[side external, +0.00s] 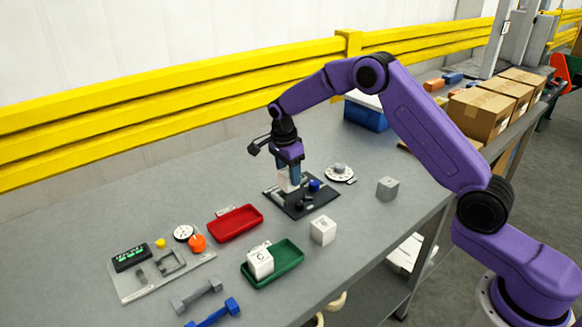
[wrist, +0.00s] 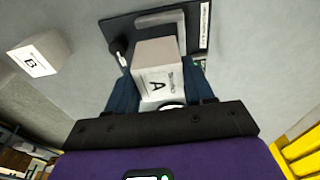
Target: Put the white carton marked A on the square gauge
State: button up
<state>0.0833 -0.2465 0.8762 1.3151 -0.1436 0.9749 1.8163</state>
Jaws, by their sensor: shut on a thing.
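The white carton marked A (wrist: 158,75) is between the fingers of my gripper (wrist: 157,92), its lettered face toward the wrist camera. In the side view the carton (side external: 285,184) is partly hidden by my gripper (side external: 291,176). My gripper is shut on it, over a black plate (side external: 318,205) with a grey bar and a blue knob, which looks like the square gauge. The plate (wrist: 120,27) also shows behind the carton in the wrist view. I cannot tell whether the carton touches the plate.
A white carton marked B (wrist: 40,54) stands apart. Carton C (side external: 260,263) sits in a green tray (side external: 288,268). Yellow rails (side external: 200,95) run behind.

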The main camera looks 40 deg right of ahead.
jog(key=shift+f, duration=2)
jog(key=o, duration=1.1)
jog(key=shift+r, duration=5)
